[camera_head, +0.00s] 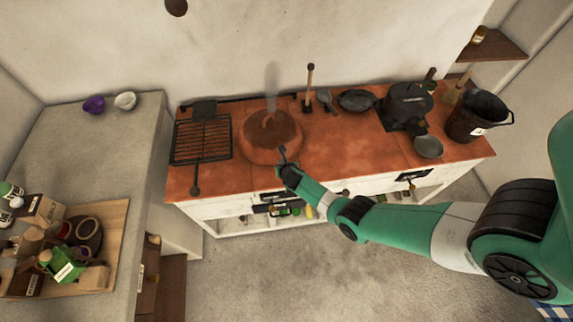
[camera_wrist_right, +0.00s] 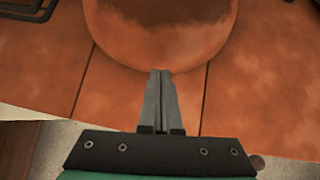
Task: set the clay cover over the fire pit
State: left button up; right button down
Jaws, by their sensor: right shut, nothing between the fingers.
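A round terracotta clay cover (camera_head: 270,148) sits on the left part of the tiled counter, with a darker top and a small raised handle. In the right wrist view its curved side (camera_wrist_right: 160,45) fills the top middle. A faint wisp of smoke rises above it. I see no separate fire pit opening; whatever lies under the cover is hidden. My right gripper (camera_head: 283,154) is shut and empty, with its fingertips at the near side of the cover. In the right wrist view the closed fingers (camera_wrist_right: 160,75) point at its lower edge; I cannot tell whether they touch. My left gripper is not in view.
A black grill rack (camera_head: 202,140) lies just left of the cover. A pan (camera_head: 357,100), a dark kettle-like pot (camera_head: 405,104) and a black bucket (camera_head: 478,116) stand to the right. The counter's tiles (camera_head: 345,145) are bare between cover and pots.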

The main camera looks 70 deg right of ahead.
jog(key=p+v, duration=0.6)
jog(key=v, duration=0.4)
jog(key=shift+w, duration=0.1)
